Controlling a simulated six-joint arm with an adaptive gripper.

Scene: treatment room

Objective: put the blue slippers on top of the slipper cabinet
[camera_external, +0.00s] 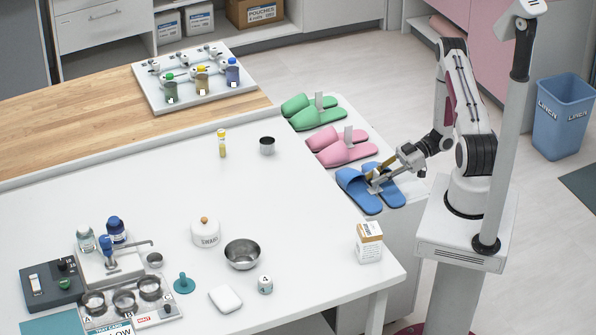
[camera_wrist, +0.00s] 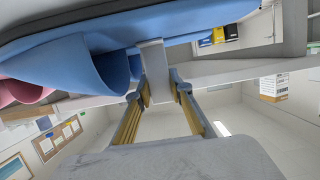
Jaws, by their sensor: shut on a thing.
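The blue slippers (camera_external: 357,192) are a pair joined by a grey upright tab, which shows between my fingers in the wrist view (camera_wrist: 152,58). My gripper (camera_external: 374,180) is shut on this tab from the right side in the external view. In the wrist view my gripper (camera_wrist: 160,88) has a finger on each side of the tab, and a blue slipper (camera_wrist: 60,62) fills the upper left. The white slipper cabinet (camera_external: 402,232) stands beside the table. The blue pair is at its near end; I cannot tell whether the soles touch its top.
Pink slippers (camera_external: 345,154) and green slippers (camera_external: 318,118) stand in a row behind the blue pair, each with a grey tab. The white table (camera_external: 310,235) borders the cabinet on the left, with a small box (camera_external: 369,245) near its corner. A blue linen bin (camera_external: 562,120) stands far right.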

